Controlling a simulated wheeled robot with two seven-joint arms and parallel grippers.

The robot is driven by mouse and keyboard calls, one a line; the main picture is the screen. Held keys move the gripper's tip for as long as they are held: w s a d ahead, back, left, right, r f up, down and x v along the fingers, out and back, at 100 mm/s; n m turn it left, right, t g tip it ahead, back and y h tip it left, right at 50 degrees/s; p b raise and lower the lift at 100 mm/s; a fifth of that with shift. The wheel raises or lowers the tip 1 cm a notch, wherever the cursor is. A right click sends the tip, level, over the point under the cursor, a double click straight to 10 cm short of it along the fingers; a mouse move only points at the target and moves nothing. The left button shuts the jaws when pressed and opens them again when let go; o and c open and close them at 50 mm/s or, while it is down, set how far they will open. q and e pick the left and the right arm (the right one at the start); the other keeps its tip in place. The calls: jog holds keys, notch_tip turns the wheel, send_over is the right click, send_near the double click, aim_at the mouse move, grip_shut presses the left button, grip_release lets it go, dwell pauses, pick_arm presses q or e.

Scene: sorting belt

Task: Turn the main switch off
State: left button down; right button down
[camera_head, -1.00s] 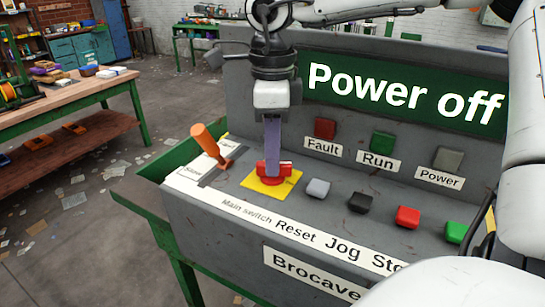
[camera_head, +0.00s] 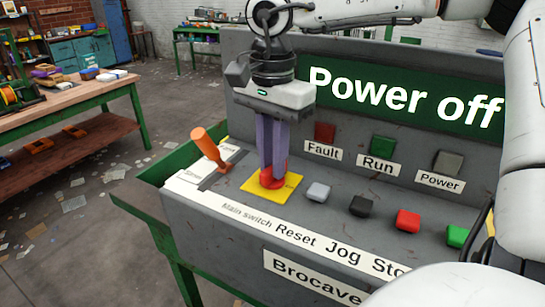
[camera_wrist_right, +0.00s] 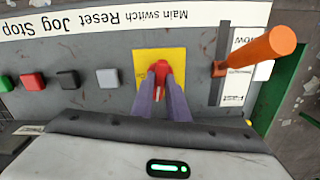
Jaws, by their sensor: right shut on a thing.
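The main switch is a red rotary knob (camera_wrist_right: 160,69) on a yellow plate (camera_head: 258,190), labelled "Main switch", on the grey control panel. My right gripper (camera_head: 271,178) points down from above, its two purple fingers shut on the red knob. In the right wrist view the fingertips (camera_wrist_right: 162,82) sit on either side of the knob, which lies lengthwise between them. The fingers hide part of the knob in the head view. The display (camera_head: 405,94) reads "Power off". My left gripper is not in view.
An orange lever (camera_head: 208,146) stands left of the knob. Grey (camera_head: 318,192), black (camera_head: 361,204), red (camera_head: 407,220) and green (camera_head: 457,235) buttons lie to the right. Fault, Run and Power lamps (camera_head: 383,145) are behind. A wooden workbench (camera_head: 90,94) stands at far left.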

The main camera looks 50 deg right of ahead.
jog(key=shift+r+n, duration=0.1)
jog(key=shift+n, duration=1)
jog(key=c, duration=1.7)
grip_release()
notch_tip(320, 180, up, 10)
jog(key=shift+r, duration=0.15)
notch_tip(320, 180, down, 10)
jog(key=shift+f, duration=0.25)
